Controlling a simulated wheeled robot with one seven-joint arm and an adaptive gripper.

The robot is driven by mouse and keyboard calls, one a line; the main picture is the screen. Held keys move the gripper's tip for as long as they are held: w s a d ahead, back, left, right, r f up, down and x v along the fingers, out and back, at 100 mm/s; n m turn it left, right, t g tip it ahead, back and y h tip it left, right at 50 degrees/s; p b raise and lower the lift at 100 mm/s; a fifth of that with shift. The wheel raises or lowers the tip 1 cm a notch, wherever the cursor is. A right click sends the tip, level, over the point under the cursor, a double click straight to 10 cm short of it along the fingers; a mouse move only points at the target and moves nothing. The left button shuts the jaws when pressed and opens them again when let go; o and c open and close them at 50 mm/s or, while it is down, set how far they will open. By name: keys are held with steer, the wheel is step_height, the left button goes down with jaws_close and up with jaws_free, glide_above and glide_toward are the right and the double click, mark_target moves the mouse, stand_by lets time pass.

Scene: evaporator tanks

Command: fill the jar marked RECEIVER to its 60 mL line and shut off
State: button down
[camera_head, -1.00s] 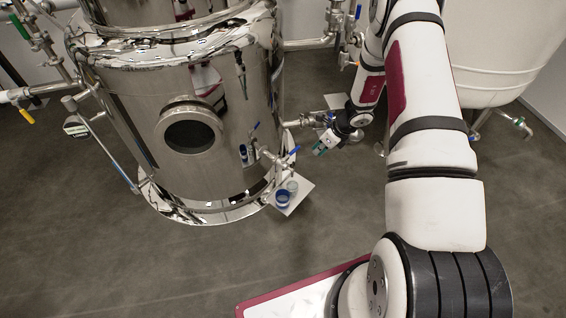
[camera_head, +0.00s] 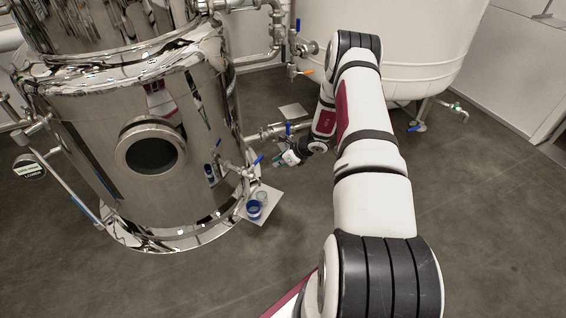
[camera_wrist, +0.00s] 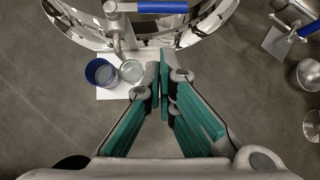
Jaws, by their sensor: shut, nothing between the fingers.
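A steel sampling valve with a blue lever (camera_head: 257,159) sticks out of the tank's lower right side. The lever also shows at the top of the wrist view (camera_wrist: 160,7). Below it, a blue jar (camera_head: 254,209) and a clear jar (camera_head: 262,196) stand side by side on a white plate (camera_head: 273,203). In the wrist view the clear jar (camera_wrist: 131,71) sits nearest the valve's spout, the blue jar (camera_wrist: 102,73) left of it. No RECEIVER mark or 60 mL line is readable. My gripper (camera_wrist: 163,60) is shut and empty, right of the jars and apart from the lever.
The polished tank (camera_head: 110,120) with a round window fills the left. A white vessel (camera_head: 400,50) stands behind my arm. Another blue-handled valve (camera_wrist: 308,28) is over a second plate (camera_wrist: 276,44) at right. Open floor lies right of the jars.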

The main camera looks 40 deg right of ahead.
mark_target(256, 163)
steer(key=w+a+f+b, duration=0.2)
steer(key=w+f, duration=0.1)
steer(key=w, duration=0.2)
steer(key=shift+w, duration=0.25)
steer(key=shift+w+f+b, duration=0.1)
steer(key=shift+w+b, duration=0.3)
steer(key=shift+w, duration=0.2)
